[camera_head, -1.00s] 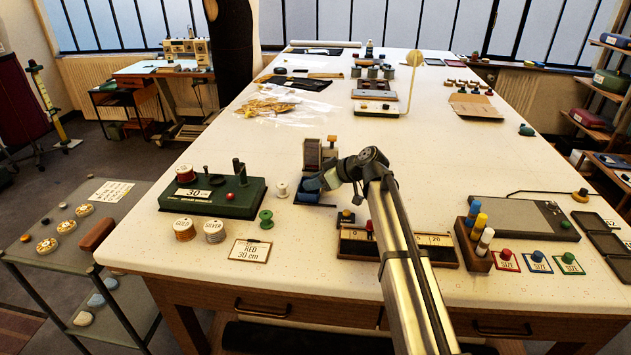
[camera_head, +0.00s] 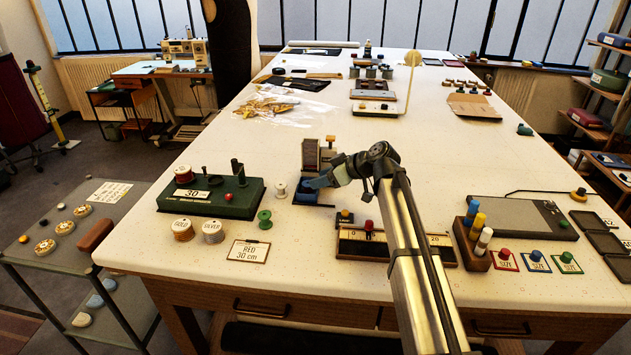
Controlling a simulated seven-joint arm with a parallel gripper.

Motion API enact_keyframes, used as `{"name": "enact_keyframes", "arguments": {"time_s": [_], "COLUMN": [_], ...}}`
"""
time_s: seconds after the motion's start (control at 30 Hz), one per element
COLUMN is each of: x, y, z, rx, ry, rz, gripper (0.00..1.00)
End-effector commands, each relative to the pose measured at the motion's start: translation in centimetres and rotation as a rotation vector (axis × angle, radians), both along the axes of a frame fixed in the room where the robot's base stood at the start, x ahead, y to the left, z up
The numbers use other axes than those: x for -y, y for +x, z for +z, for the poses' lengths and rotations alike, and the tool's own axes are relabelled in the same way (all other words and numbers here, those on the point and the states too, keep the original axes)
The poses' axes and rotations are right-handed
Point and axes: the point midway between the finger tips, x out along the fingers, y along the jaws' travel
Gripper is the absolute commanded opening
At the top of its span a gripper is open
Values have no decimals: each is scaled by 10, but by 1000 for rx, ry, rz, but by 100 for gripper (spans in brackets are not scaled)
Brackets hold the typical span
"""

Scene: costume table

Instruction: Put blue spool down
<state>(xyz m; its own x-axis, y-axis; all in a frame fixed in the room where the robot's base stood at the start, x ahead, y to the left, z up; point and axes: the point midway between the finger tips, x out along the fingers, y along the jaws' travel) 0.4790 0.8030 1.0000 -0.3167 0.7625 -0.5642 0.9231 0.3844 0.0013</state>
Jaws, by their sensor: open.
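My gripper (camera_head: 319,183) is at the left end of my arm, low over the middle of the white table (camera_head: 450,140). Its fingers are open, beside a small stand (camera_head: 311,153) with a wooden upright and a blue base (camera_head: 303,197). A small blue shape shows at the fingertips on this base. I cannot tell whether it is the blue spool or part of the base, because it is small and partly covered. A white spool (camera_head: 280,190) and a green spool (camera_head: 265,219) stand to the left, apart from the gripper.
A green machine (camera_head: 235,200) marked 30 cm stands at left, with gold (camera_head: 183,230) and silver (camera_head: 213,232) spools before it. A card (camera_head: 248,251) reads RED 30 cm. A wooden counter box (camera_head: 360,245) lies under my forearm. The table's middle right is clear.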

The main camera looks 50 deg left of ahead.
Motion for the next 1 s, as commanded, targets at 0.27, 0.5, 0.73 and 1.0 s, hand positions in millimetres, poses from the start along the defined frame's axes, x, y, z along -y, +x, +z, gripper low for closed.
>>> {"name": "enact_keyframes", "arguments": {"time_s": [0.27, 0.5, 0.73, 1.0], "x": [41, 60, 64, 64], "y": [17, 24, 27, 27], "z": [29, 44, 47, 47], "rx": [1, 1, 0, 0], "ry": [1, 0, 0, 0], "rz": [-2, -1, 0, 0], "gripper": [49, 49, 49, 49]}}
